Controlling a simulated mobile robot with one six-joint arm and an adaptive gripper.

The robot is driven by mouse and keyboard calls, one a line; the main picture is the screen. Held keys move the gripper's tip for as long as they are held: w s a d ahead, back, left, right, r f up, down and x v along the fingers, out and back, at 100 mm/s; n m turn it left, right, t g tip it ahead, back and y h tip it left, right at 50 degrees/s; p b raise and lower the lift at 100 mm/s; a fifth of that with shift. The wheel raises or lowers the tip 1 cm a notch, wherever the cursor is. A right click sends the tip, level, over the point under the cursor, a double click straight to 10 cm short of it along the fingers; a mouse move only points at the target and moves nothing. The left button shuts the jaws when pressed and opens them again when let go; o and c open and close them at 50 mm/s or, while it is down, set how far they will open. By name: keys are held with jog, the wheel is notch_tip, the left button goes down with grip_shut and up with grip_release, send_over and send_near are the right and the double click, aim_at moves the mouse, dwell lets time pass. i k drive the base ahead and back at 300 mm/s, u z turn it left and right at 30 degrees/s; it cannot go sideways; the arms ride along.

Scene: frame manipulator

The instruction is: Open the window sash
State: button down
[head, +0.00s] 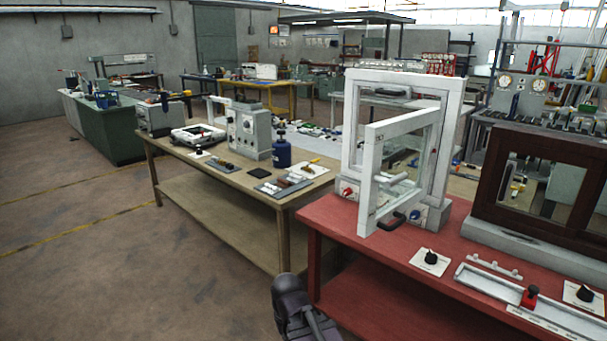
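A white window frame (449,120) stands upright on the red table. Its white sash (371,165) is swung out of the frame, with its left edge toward me and well apart from the frame. A pale lever-like handle (392,177) shows at the sash's left side. A dark curved handle-like piece (393,222) shows at the sash's foot. My gripper cannot be made out. Only a dark rounded part of my own arm shows at the bottom edge, left of the red table and apart from the sash.
The red table (335,215) also carries a dark brown framed window (481,180) at right, a black knob on a white plate (431,257), and a rail with a red slider (529,297). A wooden bench (225,180) with instruments stands at left. The floor (120,270) at lower left is clear.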

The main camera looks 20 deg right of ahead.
aim_at(370, 219)
jog(key=u, duration=0.1)
jog(key=i, duration=1.25)
jog(key=z, duration=0.45)
